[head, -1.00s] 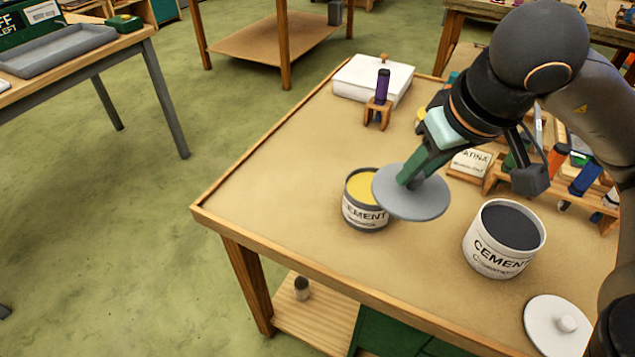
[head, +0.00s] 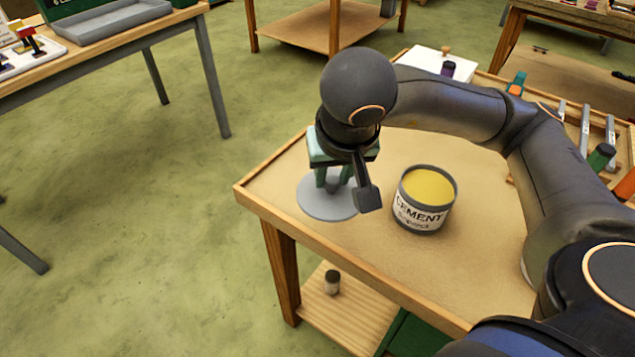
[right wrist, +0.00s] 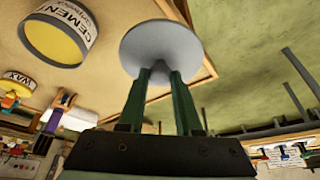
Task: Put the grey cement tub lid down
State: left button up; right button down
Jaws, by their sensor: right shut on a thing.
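The grey cement tub lid (head: 318,207) is a flat round disc near the left front corner of the workbench. My right gripper (head: 335,182) is shut on it from above; I cannot tell whether the disc touches the bench top. In the right wrist view the green fingers (right wrist: 160,76) close at the middle of the lid (right wrist: 170,42). The grey cement tub (head: 423,215) stands open to the right of the lid, apart from it, with yellow contents showing. My left gripper is not in view.
The workbench (head: 330,262) has a raised wooden rim close to the lid. A white box (head: 427,62) and a wooden rack of tools stand at the back. A small jar (head: 332,282) is on the shelf below. My right arm hides much of the bench's right side.

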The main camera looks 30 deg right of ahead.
jog(key=w+d+f, duration=0.2)
jog(key=w, duration=0.1)
jog(key=w+d+f, duration=0.2)
jog(key=w+f, duration=0.1)
jog(key=w+d+f, duration=0.1)
jog(key=w+f, duration=0.2)
jog(key=shift+w+d+f, duration=0.1)
jog(key=shift+w+d, duration=0.2)
jog(key=shift+d, duration=0.1)
jog(key=x, duration=0.3)
jog(key=shift+s+f, duration=0.2)
jog(key=shift+f, duration=0.3)
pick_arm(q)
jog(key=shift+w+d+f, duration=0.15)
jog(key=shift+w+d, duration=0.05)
pick_arm(e)
jog(key=shift+f, duration=0.1)
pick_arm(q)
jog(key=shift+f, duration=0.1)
pick_arm(e)
jog(key=shift+f, duration=0.1)
jog(key=shift+f+b, duration=0.15)
jog(key=shift+b, duration=0.25)
jog(key=c, duration=0.9)
grip_release()
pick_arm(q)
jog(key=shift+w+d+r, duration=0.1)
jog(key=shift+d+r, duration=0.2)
pick_arm(e)
jog(key=o, duration=0.3)
